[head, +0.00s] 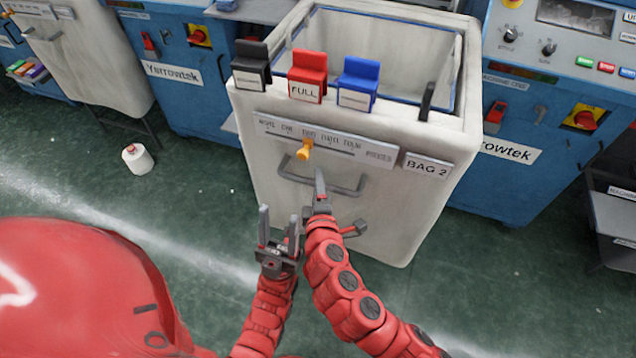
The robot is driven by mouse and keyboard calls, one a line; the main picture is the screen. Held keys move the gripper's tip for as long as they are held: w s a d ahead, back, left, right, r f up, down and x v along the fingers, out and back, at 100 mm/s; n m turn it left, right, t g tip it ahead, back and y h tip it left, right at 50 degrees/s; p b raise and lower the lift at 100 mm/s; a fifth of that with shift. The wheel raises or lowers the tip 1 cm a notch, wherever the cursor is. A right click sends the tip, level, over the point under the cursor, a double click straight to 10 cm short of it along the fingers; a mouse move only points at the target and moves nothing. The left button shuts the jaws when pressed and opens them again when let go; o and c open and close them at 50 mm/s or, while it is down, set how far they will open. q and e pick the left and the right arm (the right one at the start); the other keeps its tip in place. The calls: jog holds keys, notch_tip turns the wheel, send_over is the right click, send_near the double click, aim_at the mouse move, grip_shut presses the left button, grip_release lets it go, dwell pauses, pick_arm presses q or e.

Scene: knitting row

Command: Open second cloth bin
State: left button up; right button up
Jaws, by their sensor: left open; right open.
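The off-white cloth bin marked BAG 2 (400,215) stands upright in the middle of the head view. Its top is uncovered and its inside shows, empty as far as I can see. A grey bar handle (345,189) crosses its front, below a label strip with an orange slider knob (304,150). My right gripper (320,190) is open, in front of the handle's middle; I cannot tell whether it touches. My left gripper (279,225) is open and empty, lower and to the left, in front of the bin's lower face.
Black, red and blue tabs (308,77) sit on the bin's front rim; the red one reads FULL. Blue Yarrowtek machines (185,85) flank the bin. Another pale bin (95,65) stands at upper left. A white yarn cone (137,158) stands on the green floor.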

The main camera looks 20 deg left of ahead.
jog(key=v, duration=0.7)
jog(key=shift+s+b, duration=0.25)
jog(key=shift+b, duration=0.2)
jog(key=shift+r, duration=0.1)
